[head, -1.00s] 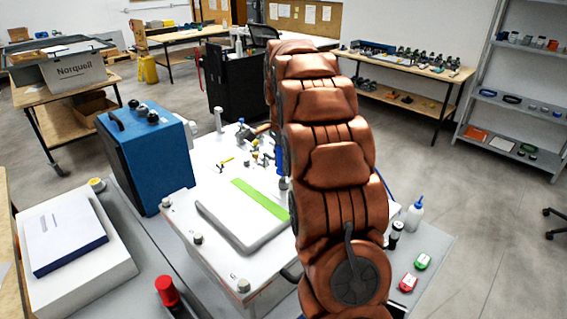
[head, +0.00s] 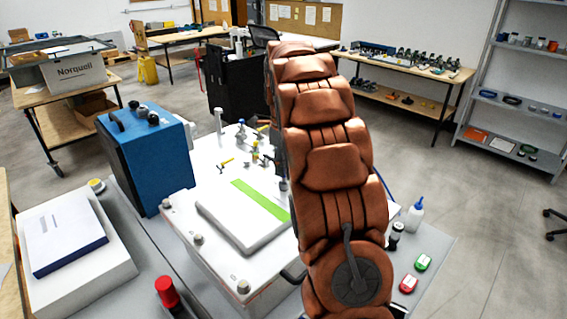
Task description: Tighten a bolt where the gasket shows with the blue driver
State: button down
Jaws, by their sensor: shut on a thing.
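A white plate (head: 180,222) lies in the middle, with dark-topped bolts at its near left corner (head: 166,203), on its near edge (head: 198,239) and at its near corner (head: 243,286). A thin reddish line shows under the plate's near edge; I cannot tell whether it is the gasket. A raised white cover (head: 235,225) with a green stripe (head: 260,200) sits on the plate. My arm crosses the plate's right side and hides part of it. My gripper and the blue driver are hidden behind my arm.
Small valves with yellow (head: 227,161) and blue handles stand at the plate's back. A blue box (head: 150,165) stands left. A red cylinder (head: 167,291) stands front left. A squeeze bottle (head: 415,214), green button (head: 423,262) and red button (head: 408,284) are right of my arm.

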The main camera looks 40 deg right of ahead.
jog(key=m+p, duration=0.2)
jog(key=m, duration=0.5)
jog(key=shift+d, duration=0.1)
jog(key=c, duration=1.1)
grip_release()
jog(key=shift+m, duration=0.4)
jog(key=shift+c, duration=0.2)
jog(key=o, duration=0.3)
jog(key=shift+o, duration=0.3)
jog(key=shift+s, duration=0.1)
grip_shut()
jog(key=shift+r, duration=0.1)
jog(key=shift+r+p, duration=1.15)
jog(key=shift+r, duration=1.75)
